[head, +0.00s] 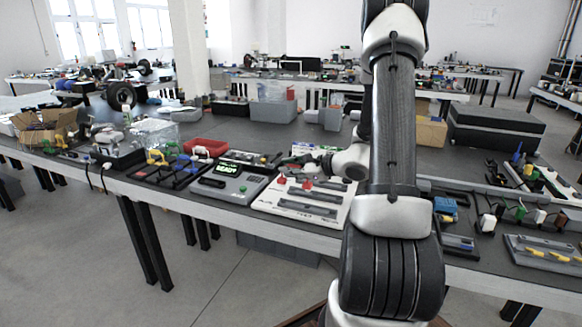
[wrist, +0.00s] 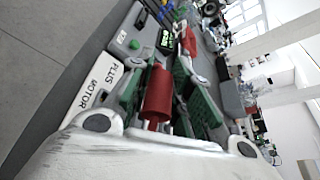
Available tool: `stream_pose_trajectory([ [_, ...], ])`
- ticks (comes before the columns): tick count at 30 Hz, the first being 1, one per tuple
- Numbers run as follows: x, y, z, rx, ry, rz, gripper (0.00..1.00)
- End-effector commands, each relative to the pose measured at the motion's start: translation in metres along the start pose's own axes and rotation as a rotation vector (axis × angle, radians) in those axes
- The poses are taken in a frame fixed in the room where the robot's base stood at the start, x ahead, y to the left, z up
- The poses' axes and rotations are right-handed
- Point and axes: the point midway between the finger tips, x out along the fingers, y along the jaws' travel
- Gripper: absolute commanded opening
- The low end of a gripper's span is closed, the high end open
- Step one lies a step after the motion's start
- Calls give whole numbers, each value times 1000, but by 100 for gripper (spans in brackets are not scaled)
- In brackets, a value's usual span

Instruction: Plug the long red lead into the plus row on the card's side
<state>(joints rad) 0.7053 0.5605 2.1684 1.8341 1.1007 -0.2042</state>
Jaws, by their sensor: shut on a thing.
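My gripper (wrist: 163,88) has green finger pads closed around a red cylindrical plug body (wrist: 157,95), which I take to be the red lead. Its far end and any wire are not clear. In the head view my gripper (head: 303,160) is low over the back of a white board (head: 258,201), partly hidden by my arm. The board has dark strips and two small red pieces (head: 281,180) standing on it. In the wrist view a white panel (wrist: 84,97) reads PLUS and MOTOR. I cannot tell whether the held plug touches any socket.
A grey box with a green READY display (head: 228,170) stands left of the board. Further left are a black tray (head: 170,174) and a red bin (head: 206,147). Right of my arm are hanging coloured leads (head: 488,222) and a grey tray (head: 545,252).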

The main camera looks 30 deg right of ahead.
Motion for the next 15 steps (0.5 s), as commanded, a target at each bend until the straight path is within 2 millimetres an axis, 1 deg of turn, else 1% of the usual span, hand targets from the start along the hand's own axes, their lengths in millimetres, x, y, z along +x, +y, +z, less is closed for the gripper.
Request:
stream_pose_trajectory([
  [9, 10, 18, -25, 4, 1, 1, 0],
  [15, 15, 26, -35, 2, 0, 0, 0],
])
